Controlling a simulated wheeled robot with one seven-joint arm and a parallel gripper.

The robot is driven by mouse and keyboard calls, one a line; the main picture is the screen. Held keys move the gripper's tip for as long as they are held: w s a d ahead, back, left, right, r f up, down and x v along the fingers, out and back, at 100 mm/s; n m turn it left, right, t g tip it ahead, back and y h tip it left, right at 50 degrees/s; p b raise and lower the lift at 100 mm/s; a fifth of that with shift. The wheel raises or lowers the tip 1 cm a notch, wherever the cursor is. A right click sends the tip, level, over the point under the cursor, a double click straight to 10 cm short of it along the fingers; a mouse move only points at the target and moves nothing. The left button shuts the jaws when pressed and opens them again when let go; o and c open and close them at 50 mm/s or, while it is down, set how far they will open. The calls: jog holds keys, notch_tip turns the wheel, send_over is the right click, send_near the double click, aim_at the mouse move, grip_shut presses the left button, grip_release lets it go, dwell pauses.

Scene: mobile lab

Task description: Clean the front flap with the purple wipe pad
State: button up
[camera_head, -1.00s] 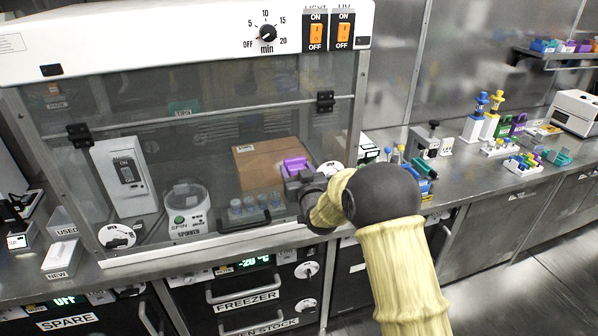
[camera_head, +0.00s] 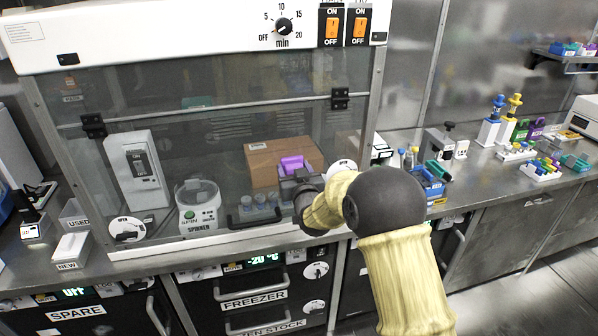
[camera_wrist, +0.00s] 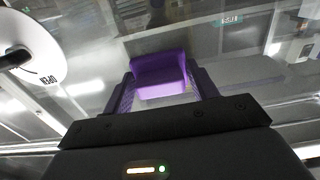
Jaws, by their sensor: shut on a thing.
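The purple wipe pad (camera_wrist: 160,78) is between the two fingers of my gripper (camera_wrist: 165,90) in the wrist view, and the gripper is shut on it. In the head view the pad (camera_head: 291,165) shows as a purple block in front of the clear front flap (camera_head: 215,130) of the hood, at its lower right. My gripper (camera_head: 298,182) is dark and close to the flap. I cannot tell whether the pad touches the flap. The flap is down, with dark hinges across it and a black handle (camera_head: 254,220) at its lower edge.
Behind the flap stand a spinner (camera_head: 198,205), a cardboard box (camera_head: 262,160) and several capped vials. A round OPEN dial (camera_wrist: 28,55) is at the left in the wrist view. Racks and pipettes (camera_head: 505,120) stand on the right bench. USED and NEW boxes (camera_head: 72,250) sit left.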

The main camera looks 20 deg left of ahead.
aim_at(308, 160)
jog(key=shift+s+a, duration=0.45)
jog(key=shift+a, duration=0.4)
jog(key=shift+r, duration=0.1)
jog(key=shift+r+b, duration=0.2)
jog(key=shift+b, duration=0.3)
jog(key=shift+w+d+f+b, duration=0.1)
jog(key=shift+w+d+b, duration=0.2)
jog(key=shift+d, duration=0.25)
jog(key=shift+w+d+f+b, duration=0.1)
jog(key=shift+w+d+b, duration=0.2)
jog(key=shift+d, duration=0.2)
jog(key=shift+w+d+r, duration=0.15)
jog(key=shift+w+d, duration=0.05)
jog(key=shift+d, duration=0.25)
jog(key=shift+w+d+b, duration=0.4)
jog(key=shift+w+d, duration=0.1)
jog(key=shift+d, duration=0.2)
jog(key=shift+w+d+b, duration=0.35)
jog(key=shift+w+d, duration=0.1)
jog(key=shift+d, duration=0.25)
jog(key=shift+d, duration=0.1)
